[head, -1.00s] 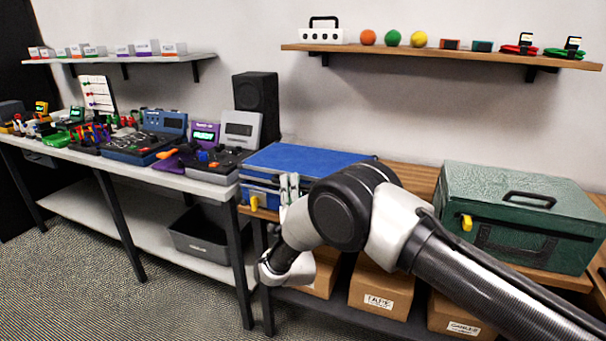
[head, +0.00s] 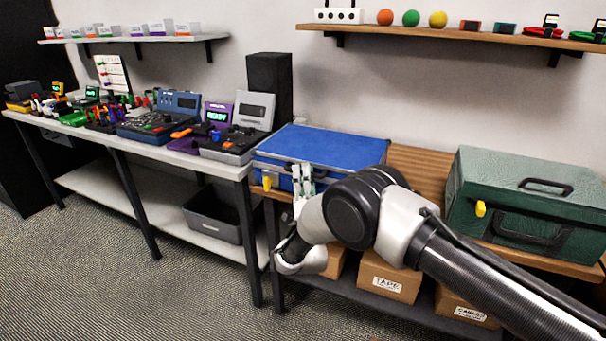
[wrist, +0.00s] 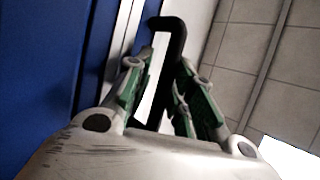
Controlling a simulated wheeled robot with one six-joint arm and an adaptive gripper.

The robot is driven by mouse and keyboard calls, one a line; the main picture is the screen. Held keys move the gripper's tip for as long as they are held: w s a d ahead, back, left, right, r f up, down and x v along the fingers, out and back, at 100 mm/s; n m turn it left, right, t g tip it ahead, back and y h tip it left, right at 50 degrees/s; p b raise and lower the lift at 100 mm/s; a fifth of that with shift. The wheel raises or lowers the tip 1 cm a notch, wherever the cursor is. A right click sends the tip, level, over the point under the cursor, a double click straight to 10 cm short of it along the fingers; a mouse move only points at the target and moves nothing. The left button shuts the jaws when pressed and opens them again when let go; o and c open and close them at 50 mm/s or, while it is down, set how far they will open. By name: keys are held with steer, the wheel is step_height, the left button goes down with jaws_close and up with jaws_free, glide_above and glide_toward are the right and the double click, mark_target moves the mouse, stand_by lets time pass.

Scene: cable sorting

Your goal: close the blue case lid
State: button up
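The blue case (head: 322,148) lies on the wooden bench, and its lid looks down flat, though I cannot tell if it is fully closed or latched. A yellow latch (head: 267,183) shows on its front left. My gripper (head: 302,172) is at the middle of the case's front. In the wrist view, my gripper (wrist: 160,80) has its two green-padded fingers apart, with the black handle (wrist: 172,35) between and beyond them. I cannot tell whether either finger touches it. The case's blue side (wrist: 45,60) and silver edge strips fill the left of that view.
A green case (head: 525,205) stands on the bench to the right. A grey table (head: 215,167) with devices adjoins on the left, and a black speaker (head: 270,85) stands behind. Boxes (head: 390,278) sit on the lower shelf. The floor in front is free.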

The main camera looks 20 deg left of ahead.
steer(key=v, duration=0.7)
steer(key=shift+s+f, duration=0.15)
steer(key=shift+f, duration=0.1)
steer(key=shift+d, duration=0.1)
